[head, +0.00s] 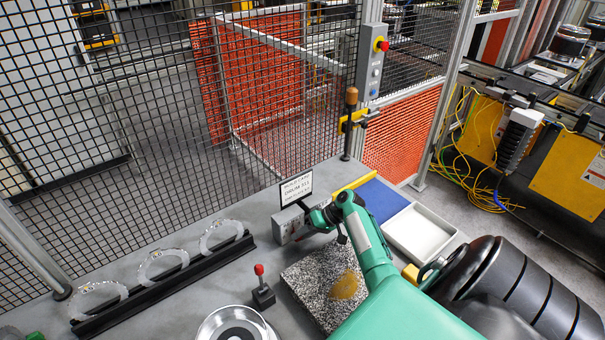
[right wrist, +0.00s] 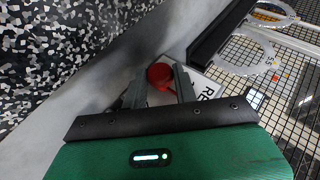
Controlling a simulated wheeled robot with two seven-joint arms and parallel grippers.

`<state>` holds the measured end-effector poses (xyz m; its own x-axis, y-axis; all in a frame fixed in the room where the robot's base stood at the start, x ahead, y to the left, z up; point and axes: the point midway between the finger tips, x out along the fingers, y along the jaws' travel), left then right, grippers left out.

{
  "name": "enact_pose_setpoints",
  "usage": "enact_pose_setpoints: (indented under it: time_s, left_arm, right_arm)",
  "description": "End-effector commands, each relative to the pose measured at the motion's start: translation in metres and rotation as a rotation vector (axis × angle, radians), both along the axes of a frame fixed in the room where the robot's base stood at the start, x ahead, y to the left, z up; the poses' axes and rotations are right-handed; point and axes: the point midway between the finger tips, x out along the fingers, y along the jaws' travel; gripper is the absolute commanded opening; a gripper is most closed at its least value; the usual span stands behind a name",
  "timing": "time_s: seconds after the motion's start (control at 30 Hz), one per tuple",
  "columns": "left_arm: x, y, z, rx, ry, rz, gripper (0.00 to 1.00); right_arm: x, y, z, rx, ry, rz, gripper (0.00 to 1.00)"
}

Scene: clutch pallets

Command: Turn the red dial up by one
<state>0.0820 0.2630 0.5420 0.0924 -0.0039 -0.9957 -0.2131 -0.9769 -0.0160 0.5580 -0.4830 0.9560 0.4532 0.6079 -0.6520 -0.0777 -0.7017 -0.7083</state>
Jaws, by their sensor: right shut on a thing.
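The red dial (right wrist: 160,75) shows in the right wrist view between the two fingertips of my right gripper (right wrist: 161,88). The gripper is shut on it. In the head view my right gripper (head: 310,212) reaches a small grey control box (head: 284,224) on the bench and hides the dial there. A white card (head: 296,187) with black text stands behind the box; its small lines are hard to read. The dial's pointer and scale cannot be made out. My left gripper is not in view.
A lever with a red knob (head: 259,270) stands near the box. Clear rings (head: 162,266) stand in a black rack (head: 165,285) at left. A speckled mat (head: 310,285), a blue mat (head: 382,199) and a white tray (head: 419,231) lie around my right arm. Mesh fencing borders the bench.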

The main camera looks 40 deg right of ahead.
Motion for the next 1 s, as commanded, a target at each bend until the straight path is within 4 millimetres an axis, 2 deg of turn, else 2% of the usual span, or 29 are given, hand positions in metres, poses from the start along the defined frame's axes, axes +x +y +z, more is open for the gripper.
enact_pose_setpoints:
  time_s: [0.23,0.27,0.33,0.63,0.77,1.0]
  left_arm:
    - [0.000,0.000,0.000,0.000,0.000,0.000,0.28]
    - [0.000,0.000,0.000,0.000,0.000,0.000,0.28]
    - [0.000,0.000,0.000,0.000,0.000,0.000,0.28]
    - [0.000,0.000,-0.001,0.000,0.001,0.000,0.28]
    - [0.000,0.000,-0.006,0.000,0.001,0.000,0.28]
    - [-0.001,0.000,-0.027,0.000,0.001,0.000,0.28]
  right_arm:
    - [0.000,0.000,0.000,0.000,0.002,0.000,0.06]
    - [0.000,0.000,0.000,0.000,0.002,0.000,0.34]
    - [0.000,0.000,0.000,0.000,0.002,0.000,0.48]
    - [-0.001,-0.001,0.000,-0.002,0.001,-0.001,0.49]
    - [-0.005,-0.008,0.005,-0.005,0.001,-0.001,0.49]
    - [-0.028,-0.038,0.035,-0.008,-0.001,0.000,0.49]
